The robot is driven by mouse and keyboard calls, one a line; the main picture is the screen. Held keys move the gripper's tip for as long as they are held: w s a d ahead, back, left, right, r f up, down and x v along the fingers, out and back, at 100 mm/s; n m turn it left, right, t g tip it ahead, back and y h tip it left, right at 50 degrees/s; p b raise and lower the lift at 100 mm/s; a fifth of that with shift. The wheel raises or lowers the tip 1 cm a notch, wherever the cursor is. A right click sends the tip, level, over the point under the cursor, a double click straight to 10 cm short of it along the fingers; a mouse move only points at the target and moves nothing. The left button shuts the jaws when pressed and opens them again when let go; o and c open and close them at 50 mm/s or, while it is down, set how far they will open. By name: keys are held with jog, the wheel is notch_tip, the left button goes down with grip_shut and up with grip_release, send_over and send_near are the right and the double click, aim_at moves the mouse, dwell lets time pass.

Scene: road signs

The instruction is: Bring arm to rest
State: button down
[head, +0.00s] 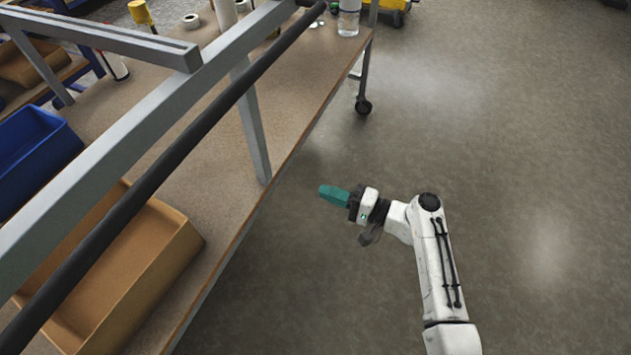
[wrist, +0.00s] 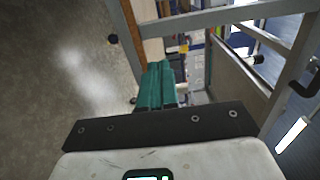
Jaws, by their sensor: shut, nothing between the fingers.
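My gripper (head: 322,191) shows at the end of my white arm in the head view, over bare floor just right of the workbench edge. Its teal fingers are together and hold nothing. In the wrist view the teal fingers (wrist: 155,84) lie side by side, pointing away toward the bench frame. My arm reaches up from the bottom right of the head view and bends at the elbow toward the bench.
A wheeled workbench (head: 225,185) with grey rails runs along the left. It carries an orange-brown bin (head: 185,240), a blue bin (head: 40,150) and a clear bottle (head: 348,18). The floor (head: 530,150) to the right is clear. A yellow object (head: 395,8) stands at the top.

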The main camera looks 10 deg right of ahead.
jog(key=shift+s+d, duration=0.1)
jog(key=shift+d, duration=0.1)
jog(key=s+f+n+g+h, duration=0.2)
jog(key=s+f+n+g, duration=0.15)
jog(key=s, duration=0.45)
jog(key=s+f+n+g+h, duration=0.2)
jog(key=s+f+g+h, duration=0.15)
jog(key=s, duration=0.35)
jog(key=s+d+r+n+g+h, duration=0.1)
jog(key=s+d+r+g+h, duration=0.2)
jog(key=s+d, duration=0.5)
jog(key=s+d+r+n+h, duration=0.1)
jog(key=s+d+r+h, duration=0.35)
jog(key=s, duration=0.65)
notch_tip(320, 180, up, 18)
jog(key=h+p, duration=0.1)
jog(key=p, duration=1.9)
jog(key=shift+w+d+r+p, duration=0.25)
jog(key=shift+w+d+p, duration=0.05)
jog(key=shift+p, duration=0.05)
